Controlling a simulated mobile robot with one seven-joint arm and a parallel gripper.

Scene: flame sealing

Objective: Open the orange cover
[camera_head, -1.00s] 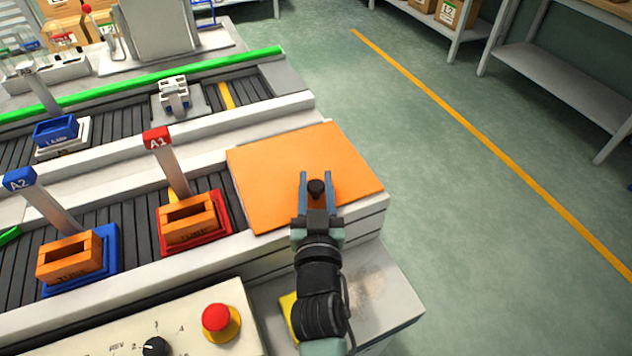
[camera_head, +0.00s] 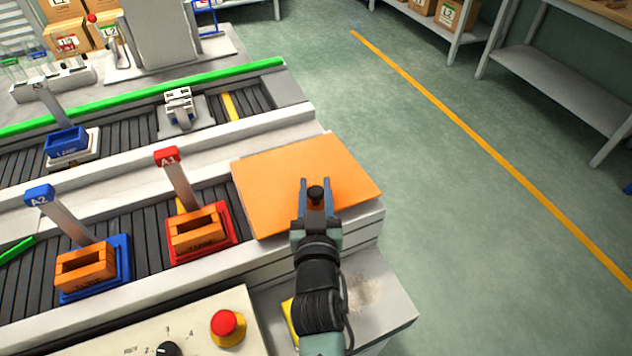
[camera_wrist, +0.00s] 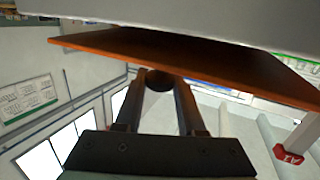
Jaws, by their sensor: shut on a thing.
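The orange cover (camera_head: 290,170) is a flat square panel at the right end of the front conveyor in the head view. It looks nearly flat on its housing; any small tilt is hard to judge. A black knob (camera_head: 316,192) sits near its front edge. My gripper (camera_head: 316,188) reaches from the front and is shut on the knob, with one finger on each side. The wrist view shows the cover (camera_wrist: 190,62) edge-on, with the knob (camera_wrist: 158,82) between the fingertips (camera_wrist: 158,86).
A red carrier A1 (camera_head: 168,157) and a blue carrier A2 (camera_head: 40,194), holding orange boxes, stand left of the cover. A control panel with a red button (camera_head: 227,322) is at the front. Open floor (camera_head: 450,220) lies to the right.

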